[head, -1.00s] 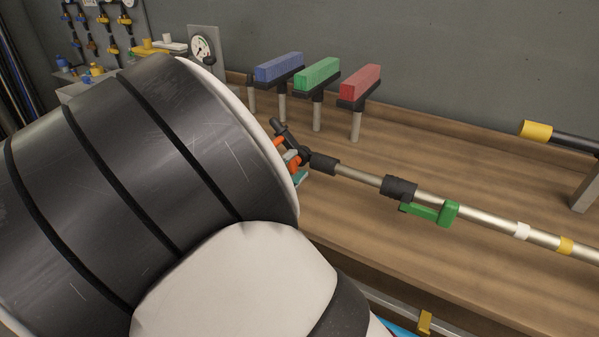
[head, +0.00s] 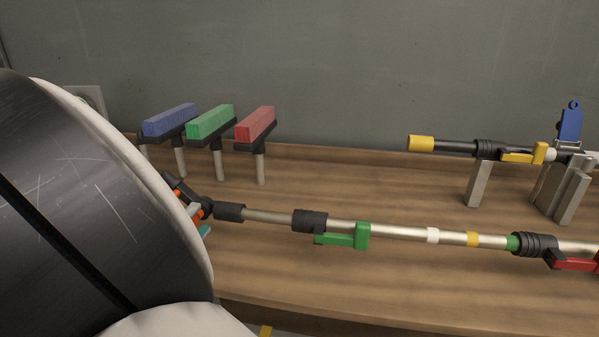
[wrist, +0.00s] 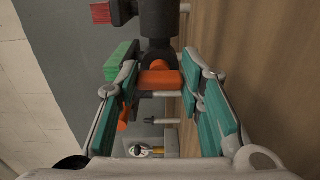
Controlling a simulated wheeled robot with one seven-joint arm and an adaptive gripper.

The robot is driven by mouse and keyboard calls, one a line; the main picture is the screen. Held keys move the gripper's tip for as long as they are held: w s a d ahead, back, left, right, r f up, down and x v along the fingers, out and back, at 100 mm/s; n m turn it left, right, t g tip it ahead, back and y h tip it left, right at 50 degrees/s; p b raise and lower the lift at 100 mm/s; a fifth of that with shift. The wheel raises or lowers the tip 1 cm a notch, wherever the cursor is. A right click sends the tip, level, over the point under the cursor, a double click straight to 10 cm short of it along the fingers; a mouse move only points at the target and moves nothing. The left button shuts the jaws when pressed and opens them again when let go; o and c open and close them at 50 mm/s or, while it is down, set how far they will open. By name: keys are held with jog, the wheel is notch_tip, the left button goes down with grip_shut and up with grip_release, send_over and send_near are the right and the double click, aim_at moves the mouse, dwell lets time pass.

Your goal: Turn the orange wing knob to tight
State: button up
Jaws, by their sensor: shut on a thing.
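The orange wing knob (wrist: 160,80) is at the black end joint of a metal pole and shows between my gripper's teal-padded fingers in the wrist view. My gripper (wrist: 163,88) is shut on the knob. In the head view, small orange parts of the knob (head: 196,213) and a bit of a teal finger pad (head: 204,231) show at the edge of my arm. My arm hides most of the gripper there. The pole (head: 400,233) runs right from the joint above the wooden bench. A green lever clamp (head: 345,238) is on the pole.
Blue (head: 169,120), green (head: 211,122) and red (head: 255,124) blocks stand on posts behind the joint. A second pole with a yellow end (head: 421,143) rests on a stand at the back right. A red lever (head: 573,265) is at the right. The front bench (head: 330,290) is clear.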

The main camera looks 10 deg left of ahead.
jog(key=o, duration=1.2)
jog(key=shift+c, duration=0.2)
jog(key=shift+r+p, duration=0.1)
jog(key=shift+p, duration=0.45)
